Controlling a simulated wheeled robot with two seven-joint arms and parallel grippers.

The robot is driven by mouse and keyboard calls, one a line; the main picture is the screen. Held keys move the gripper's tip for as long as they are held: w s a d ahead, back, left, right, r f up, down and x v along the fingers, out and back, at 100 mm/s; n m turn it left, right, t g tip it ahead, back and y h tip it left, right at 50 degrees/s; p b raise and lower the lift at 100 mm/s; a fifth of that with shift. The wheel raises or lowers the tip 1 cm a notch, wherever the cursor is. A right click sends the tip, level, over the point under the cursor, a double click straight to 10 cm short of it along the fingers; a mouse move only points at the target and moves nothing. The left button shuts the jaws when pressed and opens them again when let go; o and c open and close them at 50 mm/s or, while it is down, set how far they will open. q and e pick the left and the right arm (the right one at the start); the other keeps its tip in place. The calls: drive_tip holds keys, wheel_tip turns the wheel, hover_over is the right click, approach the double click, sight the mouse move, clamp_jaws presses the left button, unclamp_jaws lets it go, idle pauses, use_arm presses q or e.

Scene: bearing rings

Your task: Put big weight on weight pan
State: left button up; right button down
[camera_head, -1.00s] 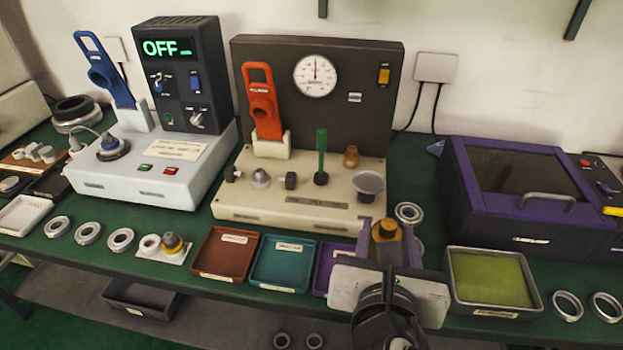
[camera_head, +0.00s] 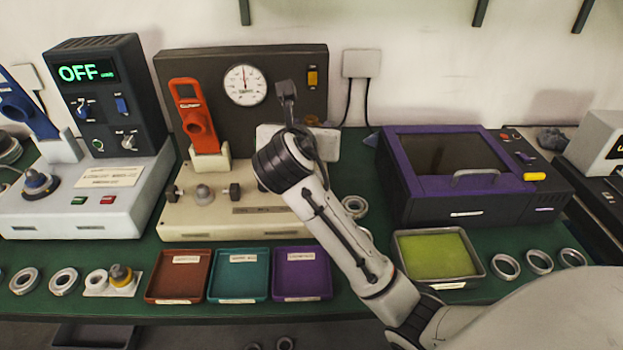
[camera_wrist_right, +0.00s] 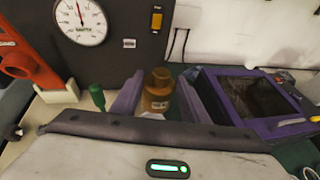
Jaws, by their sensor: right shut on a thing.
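A brass weight (camera_wrist_right: 158,86) with a narrower top shows in the wrist view, upright between the two purple fingers of my right gripper (camera_wrist_right: 160,100). The gripper is shut on it. In the head view my right arm reaches over the beige gauge station (camera_head: 187,224), and its wrist hides the fingers, the weight and the weight pan. The pan cannot be made out in the wrist view either. A second brass weight (camera_head: 121,274) stands on a small white plate (camera_head: 105,290) at the front of the bench. My left gripper is not in view.
A green lever (camera_wrist_right: 97,96) stands left of the fingers. The dark gauge panel (camera_head: 215,65) rises behind, with an orange tool (camera_head: 190,110) on the left. The purple-framed box (camera_head: 450,165) is to the right. Rust, teal and purple trays (camera_head: 302,272) lie in front.

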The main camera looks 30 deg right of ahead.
drive_tip(key=shift+w+d+f, duration=0.1)
drive_tip(key=shift+d+f, duration=0.05)
drive_tip(key=shift+f, duration=2.15)
drive_tip(key=shift+w+d+f, duration=0.1)
drive_tip(key=shift+f, duration=2.2)
drive_tip(key=shift+f, duration=0.15)
